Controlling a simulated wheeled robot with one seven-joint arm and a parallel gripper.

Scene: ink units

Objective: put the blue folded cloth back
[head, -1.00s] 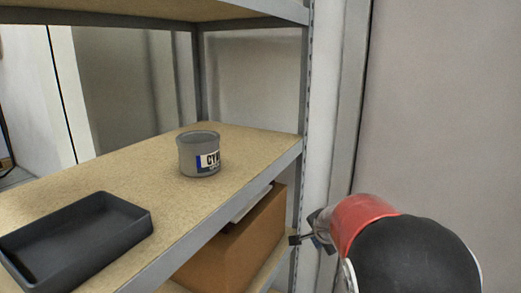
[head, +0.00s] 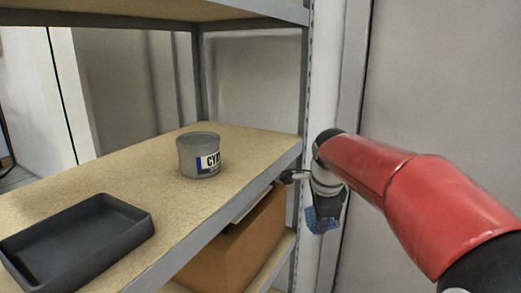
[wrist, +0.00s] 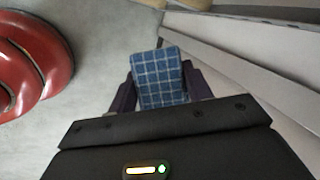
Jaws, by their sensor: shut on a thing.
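The blue folded cloth (wrist: 160,78) has a white check pattern. In the wrist view it sits between the two dark fingers of my gripper (wrist: 158,92), which is shut on it. In the head view the cloth (head: 322,220) hangs below my wrist, to the right of the shelf's front corner post. My gripper (head: 322,208) points down there, clear of the shelf, and its fingers are small and partly hidden. The floor shows beneath the cloth in the wrist view.
A grey tin (head: 199,156) with a label reading partly "CY" stands on the middle shelf (head: 130,180). A dark empty tray (head: 75,240) lies at the shelf's near left. A cardboard box (head: 240,245) is on the shelf below. Bare board surrounds the tin.

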